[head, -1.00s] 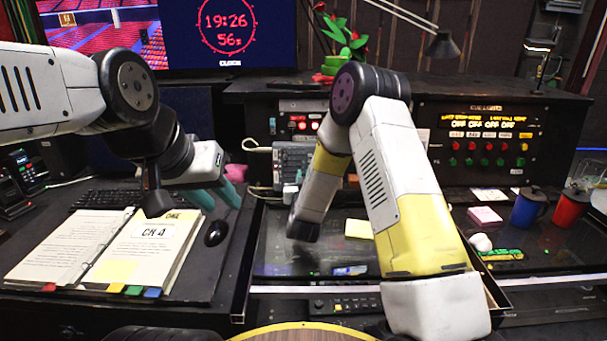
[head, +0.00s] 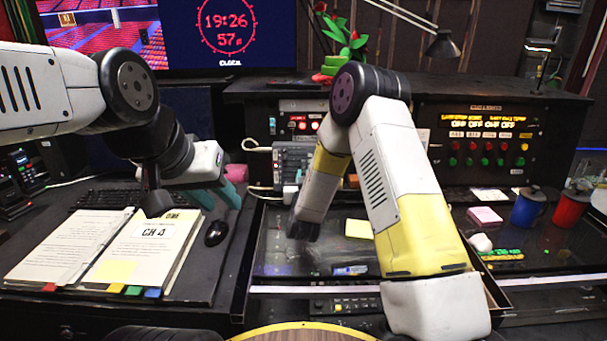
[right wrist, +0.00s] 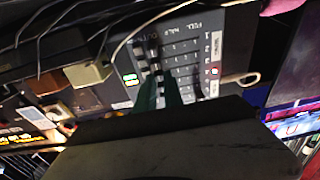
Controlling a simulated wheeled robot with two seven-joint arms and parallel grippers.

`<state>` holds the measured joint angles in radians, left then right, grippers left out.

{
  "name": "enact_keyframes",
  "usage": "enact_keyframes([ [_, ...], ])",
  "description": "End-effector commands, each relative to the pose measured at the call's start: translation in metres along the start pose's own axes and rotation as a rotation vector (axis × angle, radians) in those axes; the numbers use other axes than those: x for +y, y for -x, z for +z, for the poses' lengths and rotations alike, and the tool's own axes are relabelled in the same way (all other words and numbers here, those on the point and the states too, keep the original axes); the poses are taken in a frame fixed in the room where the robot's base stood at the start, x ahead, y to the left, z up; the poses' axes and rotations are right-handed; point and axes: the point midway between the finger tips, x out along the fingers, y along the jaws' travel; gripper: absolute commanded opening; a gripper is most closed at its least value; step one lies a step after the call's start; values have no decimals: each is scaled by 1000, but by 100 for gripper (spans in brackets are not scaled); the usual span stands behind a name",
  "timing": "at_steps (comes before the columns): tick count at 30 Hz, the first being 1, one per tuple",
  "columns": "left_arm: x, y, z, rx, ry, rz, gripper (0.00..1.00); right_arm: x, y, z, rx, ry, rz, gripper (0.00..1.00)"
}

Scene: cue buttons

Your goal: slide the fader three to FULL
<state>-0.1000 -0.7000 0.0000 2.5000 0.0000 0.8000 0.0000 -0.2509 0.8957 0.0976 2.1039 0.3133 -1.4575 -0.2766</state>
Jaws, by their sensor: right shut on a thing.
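The grey fader panel (right wrist: 185,60) fills the upper middle of the right wrist view, with FULL, HALF and a row of numbers printed on it. Dark fader knobs (right wrist: 155,67) sit in its slots near the end away from FULL. My right gripper (right wrist: 159,92) has its teal fingers close together at the knobs, shut on a fader knob; which fader it is I cannot tell. My left gripper (head: 214,196) is open and empty above the desk.
An open binder (head: 110,250) and a mouse (head: 216,233) lie below my left gripper. A cue-light box (head: 487,145) stands at the right, with a blue mug (head: 527,209) and a red mug (head: 568,209) before it. A white cable hook (right wrist: 240,78) juts beside the panel.

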Motion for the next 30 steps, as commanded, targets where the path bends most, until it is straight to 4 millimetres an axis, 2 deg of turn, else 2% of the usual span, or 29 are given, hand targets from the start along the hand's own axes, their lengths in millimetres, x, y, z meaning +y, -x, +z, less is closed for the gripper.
enact_keyframes([
  [15, 0, 0, 0, 0, 0, 0, 35, -1, 0, 0, 0, 0, -1, 0],
  [17, 0, 0, 0, 0, 0, 0, 35, -7, 0, 0, 0, 0, -3, 0],
  [24, 0, 0, 0, 0, 0, 0, 35, -53, 0, 0, 0, 0, -5, 0],
  [30, 0, 0, 0, 0, 0, 0, 35, -66, 0, 1, -3, 1, -2, 0],
])
